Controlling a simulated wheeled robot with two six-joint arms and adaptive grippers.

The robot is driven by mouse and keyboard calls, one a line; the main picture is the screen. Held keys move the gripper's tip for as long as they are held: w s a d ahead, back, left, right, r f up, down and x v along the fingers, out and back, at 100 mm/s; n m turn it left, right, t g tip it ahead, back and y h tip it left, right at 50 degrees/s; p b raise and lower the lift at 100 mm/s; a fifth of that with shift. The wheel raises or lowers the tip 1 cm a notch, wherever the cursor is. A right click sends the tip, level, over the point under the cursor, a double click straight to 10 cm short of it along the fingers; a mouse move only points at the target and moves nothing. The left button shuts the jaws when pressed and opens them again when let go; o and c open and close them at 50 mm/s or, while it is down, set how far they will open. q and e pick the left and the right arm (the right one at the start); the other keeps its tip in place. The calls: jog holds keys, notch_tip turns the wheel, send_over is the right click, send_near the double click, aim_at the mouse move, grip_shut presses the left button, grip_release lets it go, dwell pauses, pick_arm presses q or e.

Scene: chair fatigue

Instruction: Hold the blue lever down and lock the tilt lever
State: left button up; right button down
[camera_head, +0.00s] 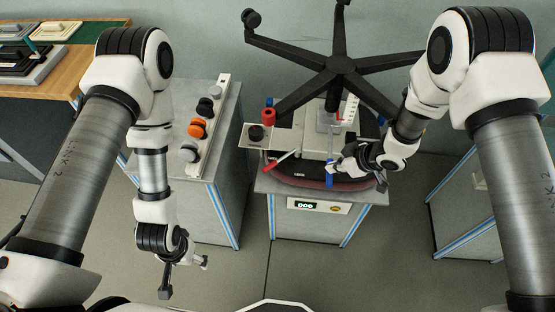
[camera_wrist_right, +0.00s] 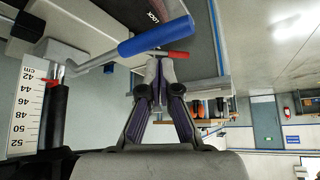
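The blue lever (camera_head: 329,173) points down at the front of the upturned chair seat, in the middle of the head view. Its blue handle also shows at the top of the right wrist view (camera_wrist_right: 155,37). A lever with a red end (camera_head: 272,165), likely the tilt lever, sticks out at the left of the seat; a red tip shows beyond my fingers in the wrist view (camera_wrist_right: 168,54). My right gripper (camera_head: 337,168) is beside the blue lever, its fingertips (camera_wrist_right: 159,70) together with nothing seen between them. Any contact is unclear. My left gripper (camera_head: 184,279) hangs empty, fingers apart.
The black star-shaped chair base (camera_head: 341,65) rises above the seat. A scale (camera_wrist_right: 27,110) stands by the mechanism. A grey cabinet with orange and black knobs (camera_head: 199,128) stands left of the test stand (camera_head: 315,192). The floor around my left gripper is clear.

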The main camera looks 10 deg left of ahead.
jog(key=shift+f+b, duration=0.4)
jog(key=shift+f, duration=0.3)
jog(key=shift+f, duration=0.15)
